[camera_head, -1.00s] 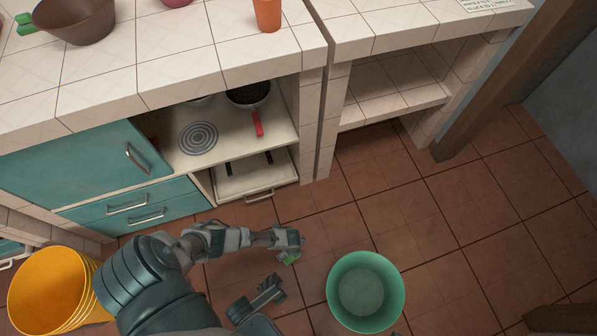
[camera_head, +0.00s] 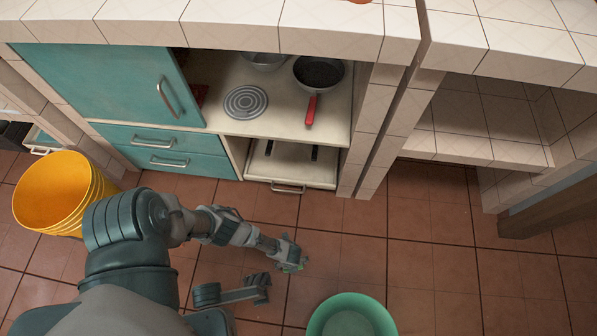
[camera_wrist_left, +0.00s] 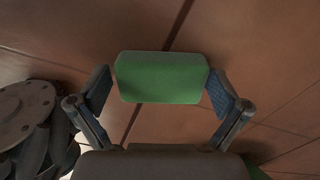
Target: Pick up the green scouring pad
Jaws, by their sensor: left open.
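The green scouring pad (camera_wrist_left: 160,77) lies between the two spread fingers of my left gripper (camera_wrist_left: 161,92) in the left wrist view. Its ends come close to both fingers; I cannot tell whether they touch. In the head view my left gripper (camera_head: 296,261) is low over the floor, and only a little green of the pad (camera_head: 290,268) shows beneath it; the rest is hidden. My left gripper is open.
A green bucket (camera_head: 316,322) stands on the tiled floor right of my left gripper. A yellow bucket (camera_head: 50,205) stands at the left. The counter with teal drawers (camera_head: 160,150) and a pull-out shelf (camera_head: 290,168) is behind. Floor between gripper and counter is clear.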

